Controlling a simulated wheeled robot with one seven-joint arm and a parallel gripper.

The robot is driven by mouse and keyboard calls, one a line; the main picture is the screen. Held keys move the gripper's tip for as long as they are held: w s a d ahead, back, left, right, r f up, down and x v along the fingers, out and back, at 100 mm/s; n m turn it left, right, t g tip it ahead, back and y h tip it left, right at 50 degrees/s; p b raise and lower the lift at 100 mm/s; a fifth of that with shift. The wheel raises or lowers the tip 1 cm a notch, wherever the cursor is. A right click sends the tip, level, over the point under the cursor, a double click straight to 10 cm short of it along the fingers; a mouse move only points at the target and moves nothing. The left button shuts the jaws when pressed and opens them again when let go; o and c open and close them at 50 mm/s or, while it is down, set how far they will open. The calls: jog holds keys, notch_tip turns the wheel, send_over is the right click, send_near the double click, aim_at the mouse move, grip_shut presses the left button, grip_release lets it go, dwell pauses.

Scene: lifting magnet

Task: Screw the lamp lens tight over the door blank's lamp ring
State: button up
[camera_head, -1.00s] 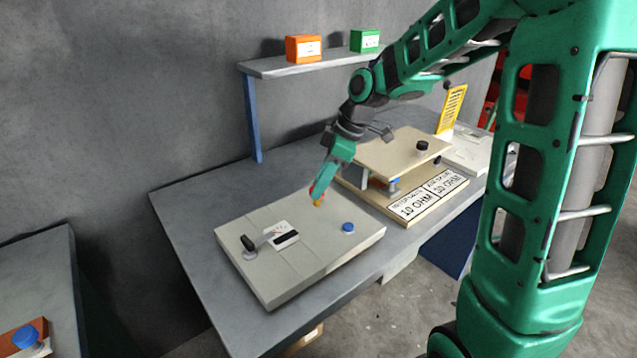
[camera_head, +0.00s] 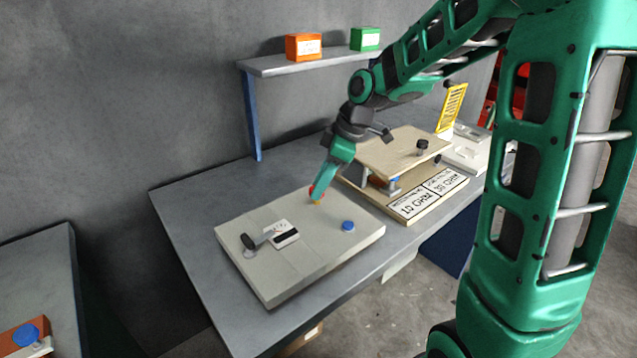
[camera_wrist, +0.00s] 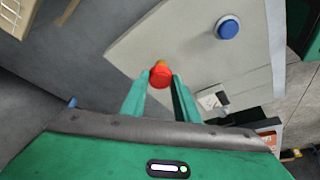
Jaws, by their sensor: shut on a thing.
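The door blank (camera_head: 275,265) is a pale grey panel lying flat on the table; it fills much of the wrist view (camera_wrist: 180,35). My gripper (camera_head: 317,196) points down at the panel's far part, and its fingers are shut on the red lamp lens (camera_wrist: 160,76). In the wrist view the lens sits between the two green fingertips (camera_wrist: 160,82). A small yellow-orange part (camera_wrist: 161,63) shows at the lens's edge. The lens is at or just above the panel; I cannot tell how far it is seated. The lamp ring is hidden beneath it.
The panel carries a blue button (camera_head: 348,226), a black-handled lever (camera_head: 250,242) and a small meter (camera_head: 284,233). Just right stands a raised beige board (camera_head: 400,152) over a labelled base (camera_head: 425,198). A shelf (camera_head: 300,64) holds orange and green boxes. The table's left part is clear.

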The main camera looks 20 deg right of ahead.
jog(key=shift+f, duration=0.35)
dwell(0.4)
jog(key=m, duration=0.2)
jog(key=m+t+h, duration=0.1)
jog(key=m, duration=0.1)
jog(key=shift+s+a+m, duration=0.1)
jog(key=shift+s+m, duration=0.05)
jog(key=shift+m, duration=0.15)
jog(key=shift+t, duration=0.3)
jog(key=shift+a+m, duration=0.1)
jog(key=shift+m, duration=0.4)
jog(key=m+h, duration=0.1)
jog(key=m, duration=0.2)
jog(key=shift+m+t+h, duration=0.3)
jog(key=shift+t+h, duration=0.1)
